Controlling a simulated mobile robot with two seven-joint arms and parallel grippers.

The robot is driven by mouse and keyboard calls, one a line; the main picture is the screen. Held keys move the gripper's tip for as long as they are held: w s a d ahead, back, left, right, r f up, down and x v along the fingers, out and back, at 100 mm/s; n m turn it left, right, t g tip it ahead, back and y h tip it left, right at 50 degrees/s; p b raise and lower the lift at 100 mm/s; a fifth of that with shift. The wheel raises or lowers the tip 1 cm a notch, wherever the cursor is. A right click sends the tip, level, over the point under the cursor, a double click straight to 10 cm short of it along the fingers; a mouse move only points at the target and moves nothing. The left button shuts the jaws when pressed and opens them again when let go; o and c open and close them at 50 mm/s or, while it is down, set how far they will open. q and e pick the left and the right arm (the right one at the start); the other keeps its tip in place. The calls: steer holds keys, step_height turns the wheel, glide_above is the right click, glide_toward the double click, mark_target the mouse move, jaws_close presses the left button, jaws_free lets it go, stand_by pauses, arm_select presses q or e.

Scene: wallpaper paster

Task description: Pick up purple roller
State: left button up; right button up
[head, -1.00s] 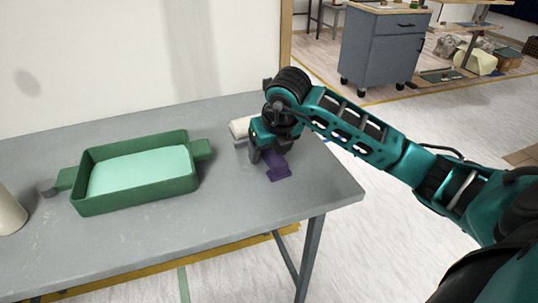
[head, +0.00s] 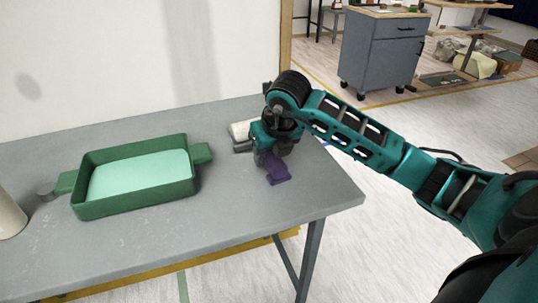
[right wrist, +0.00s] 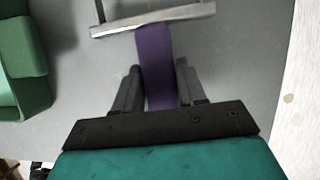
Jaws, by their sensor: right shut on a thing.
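The purple roller (head: 278,172) is at the right end of the grey table in the head view. Its purple handle (right wrist: 157,60) runs between the fingers of my right gripper (right wrist: 158,85) in the right wrist view. A pale, whitish roller head (head: 240,129) shows just beyond the gripper, and a light metal bar (right wrist: 150,20) crosses the far end of the handle. My right gripper, also in the head view (head: 268,160), is shut on the handle, low over the table. The gripper hides part of the roller. My left gripper is not in view.
A green tray (head: 88,205) with a pale green inside stands on the table (head: 230,205) to the left of the roller. A whitish cylinder (head: 8,215) is at the far left edge. A white wall is behind the table. The table's front right is clear.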

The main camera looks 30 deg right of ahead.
arm_select(q)
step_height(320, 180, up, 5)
steer(key=p, duration=0.4)
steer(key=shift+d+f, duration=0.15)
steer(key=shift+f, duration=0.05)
arm_select(e)
step_height(320, 180, up, 20)
